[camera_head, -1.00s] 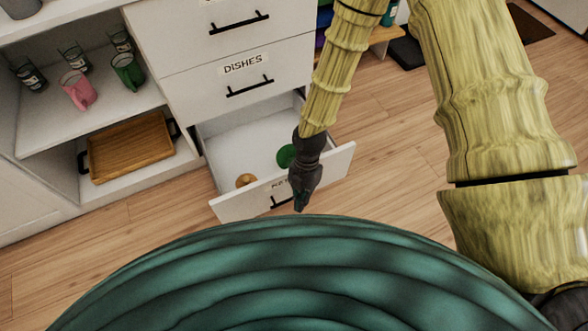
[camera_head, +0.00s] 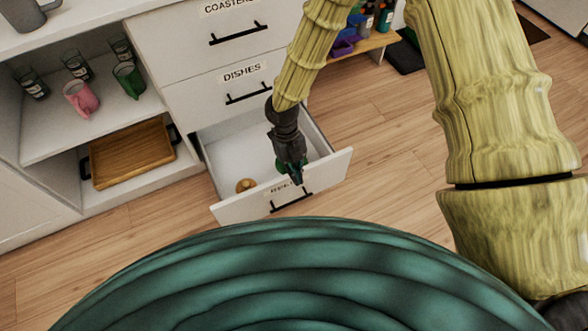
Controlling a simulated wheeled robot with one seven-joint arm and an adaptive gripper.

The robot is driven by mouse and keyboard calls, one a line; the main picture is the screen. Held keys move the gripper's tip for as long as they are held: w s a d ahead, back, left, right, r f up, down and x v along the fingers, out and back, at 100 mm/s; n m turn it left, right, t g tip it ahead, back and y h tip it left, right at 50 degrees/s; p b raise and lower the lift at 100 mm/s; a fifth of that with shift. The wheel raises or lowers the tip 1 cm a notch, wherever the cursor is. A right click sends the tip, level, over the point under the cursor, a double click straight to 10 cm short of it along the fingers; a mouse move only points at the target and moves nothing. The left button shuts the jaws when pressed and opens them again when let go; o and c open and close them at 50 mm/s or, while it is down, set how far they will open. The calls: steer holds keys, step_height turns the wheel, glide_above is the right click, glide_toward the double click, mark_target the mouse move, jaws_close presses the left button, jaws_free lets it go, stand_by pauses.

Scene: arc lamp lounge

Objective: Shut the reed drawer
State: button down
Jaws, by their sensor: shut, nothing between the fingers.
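The bottom drawer is pulled out, with its white front panel (camera_head: 240,206) standing away from the cabinet. Its label is partly hidden by my gripper, so I cannot read it fully. A black bar handle (camera_head: 291,200) is on that front. A small tan round object (camera_head: 245,185) and a green object, mostly hidden behind my gripper, lie inside. My gripper (camera_head: 296,181) is shut and empty, pointing down at the top edge of the drawer front, just above the handle. I cannot tell whether it touches the panel.
Above are two closed drawers, one labelled COASTERS (camera_head: 228,8) and one DISHES (camera_head: 241,74). On the left, open shelves hold a pink mug (camera_head: 81,98), a green mug (camera_head: 128,80), glasses and a wooden tray (camera_head: 130,153). The wood floor (camera_head: 400,180) right of the drawer is clear.

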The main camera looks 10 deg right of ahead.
steer(key=a+b+x, duration=0.1)
steer(key=b+x, duration=0.1)
steer(key=x, duration=0.5)
steer(key=w+b, duration=0.1)
steer(key=w, duration=0.2)
steer(key=shift+w, duration=0.35)
